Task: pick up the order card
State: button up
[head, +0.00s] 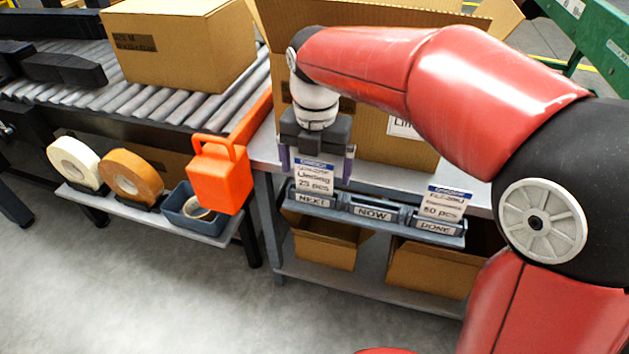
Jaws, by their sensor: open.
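A white order card (314,180) with a blue top band and a line reading "25 pcs" stands in the NEXT slot of the card rack (372,212). A second, similar card (442,205) reading "50 pcs" stands in the DONE slot. The NOW slot between them shows no card. My gripper (317,166) points down at the NEXT card, with one purple-tipped finger to each side of the card's upper part. Its jaws are open, and a gap shows between each finger and the card. The top edge of this card is close under the gripper body.
A large open carton (395,150) stands on the table behind the rack. Cartons (325,250) sit on the shelf below. Left are an orange box with a handle (220,178), tape rolls (130,175) and a roller conveyor (190,105) carrying a closed carton (180,45).

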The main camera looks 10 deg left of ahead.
aim_at(314, 178)
jog(key=f, duration=0.3)
jog(key=shift+w+a+f, duration=0.1)
jog(key=shift+a+f, duration=0.1)
jog(key=shift+f, duration=0.15)
jog(key=c, duration=1)
jog(key=shift+r, duration=0.1)
